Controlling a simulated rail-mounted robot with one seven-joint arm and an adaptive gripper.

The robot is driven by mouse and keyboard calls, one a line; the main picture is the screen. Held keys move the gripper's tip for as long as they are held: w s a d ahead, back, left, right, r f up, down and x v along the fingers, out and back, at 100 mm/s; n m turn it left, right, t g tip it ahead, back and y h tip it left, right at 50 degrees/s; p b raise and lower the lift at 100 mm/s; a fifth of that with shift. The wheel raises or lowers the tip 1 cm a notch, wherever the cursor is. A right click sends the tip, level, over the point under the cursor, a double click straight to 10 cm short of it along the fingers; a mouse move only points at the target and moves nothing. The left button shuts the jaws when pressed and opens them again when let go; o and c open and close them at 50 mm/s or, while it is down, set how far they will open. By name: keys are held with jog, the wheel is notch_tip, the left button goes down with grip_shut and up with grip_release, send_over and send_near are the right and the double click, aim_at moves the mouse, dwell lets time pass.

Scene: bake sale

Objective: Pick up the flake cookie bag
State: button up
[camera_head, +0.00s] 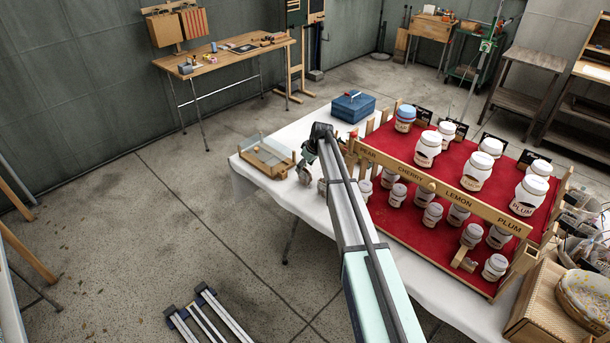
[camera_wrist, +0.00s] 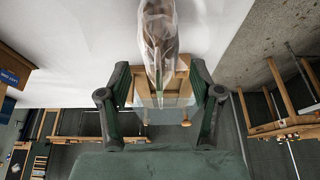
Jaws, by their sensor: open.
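A clear bag with brown contents, which looks like the flake cookie bag (camera_wrist: 160,42), shows at the top centre of the wrist view. My gripper (camera_wrist: 160,78) is open there, with one finger on each side of the bag's narrow end. I cannot tell whether either finger touches it. In the head view my gripper (camera_head: 306,163) is low over the white-covered table, right of a wooden tray with clear panels (camera_head: 262,160). The bag is not clear in the head view, where my arm hides part of that area.
A red stepped stand (camera_head: 400,222) with several white-lidded jars and a wooden name rail (camera_head: 440,190) is right of my arm. A blue box (camera_head: 353,106) stands behind. The white tablecloth (camera_head: 300,128) is bare between the tray and blue box.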

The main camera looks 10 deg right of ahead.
jog(key=shift+p+x, duration=0.4)
jog(key=shift+x, duration=1.05)
jog(key=c, duration=0.8)
jog(key=shift+c, duration=0.5)
jog(key=shift+r, duration=0.15)
